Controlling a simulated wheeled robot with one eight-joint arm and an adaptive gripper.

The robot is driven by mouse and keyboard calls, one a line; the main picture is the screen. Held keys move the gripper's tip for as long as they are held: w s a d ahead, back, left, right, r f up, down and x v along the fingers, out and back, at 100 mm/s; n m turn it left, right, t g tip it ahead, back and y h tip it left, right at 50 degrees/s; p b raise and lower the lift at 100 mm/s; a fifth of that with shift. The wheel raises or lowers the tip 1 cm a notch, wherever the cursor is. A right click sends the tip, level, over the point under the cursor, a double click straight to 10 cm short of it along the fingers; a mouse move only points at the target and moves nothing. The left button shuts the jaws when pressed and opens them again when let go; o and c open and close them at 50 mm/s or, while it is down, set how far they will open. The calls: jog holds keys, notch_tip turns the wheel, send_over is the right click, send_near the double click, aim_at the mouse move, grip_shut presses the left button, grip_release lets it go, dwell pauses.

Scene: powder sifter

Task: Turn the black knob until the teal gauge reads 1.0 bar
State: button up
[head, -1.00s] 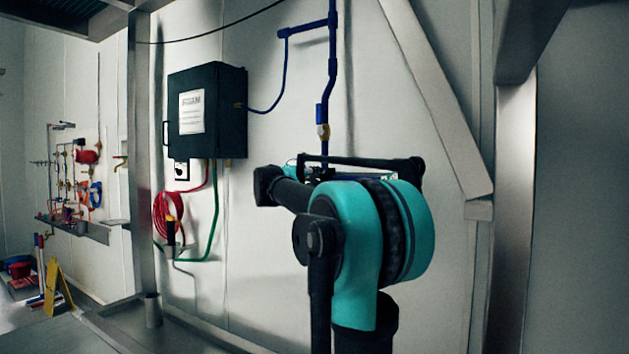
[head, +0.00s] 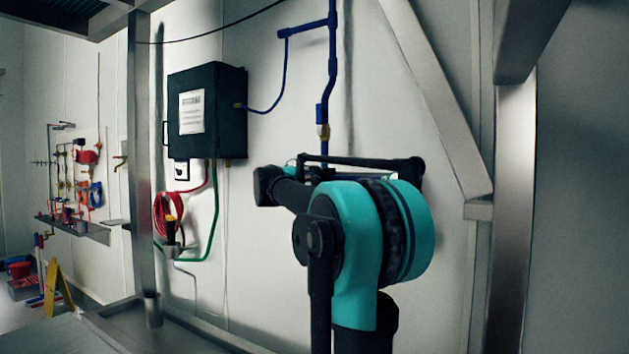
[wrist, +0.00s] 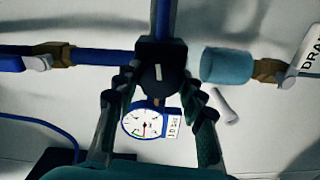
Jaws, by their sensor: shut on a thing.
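The black knob (wrist: 152,80) is in the upper middle of the wrist view, with a pale mark on its face that stands close to upright. My gripper (wrist: 157,90) has one finger on each side of the knob and is shut on it. Just below the knob is the round gauge (wrist: 134,118), with a white dial and a rim that looks blue. A small red and green marking shows low on the dial, but the needle's reading is too small to tell. In the head view my arm hides the knob, the gauge and the gripper.
A blue pipe (wrist: 100,57) with brass fittings runs left of the knob, and a teal cylinder (wrist: 227,66) is at its right. A white tag (wrist: 312,50) is at the right edge. A black wall box (head: 207,113) and a steel post (head: 510,210) flank my arm.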

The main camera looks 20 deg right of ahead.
jog(key=o, duration=1.2)
jog(key=shift+c, duration=0.2)
jog(key=v, duration=1.2)
jog(key=shift+f, duration=0.1)
jog(key=s+f+m+g+y, duration=0.15)
jog(key=s+f, duration=0.25)
jog(key=f, duration=0.8)
jog(key=s+f+m+g+y, duration=0.1)
jog(key=s+f+g+y, duration=0.3)
jog(key=f, duration=0.7)
jog(key=s+f+m+t+y, duration=0.1)
jog(key=s+f, duration=0.4)
jog(key=f, duration=0.7)
jog(key=s+a+f+m+g+y, duration=0.1)
jog(key=s+a+f+y, duration=0.3)
jog(key=s+f, duration=0.4)
jog(key=s+a+f+m+g+y, duration=0.1)
jog(key=s+a+f+y, duration=0.2)
jog(key=f, duration=1.1)
jog(key=s+a, duration=0.3)
jog(key=s, duration=0.3)
jog(key=shift+a+y, duration=0.25)
jog(key=shift+y, duration=0.1)
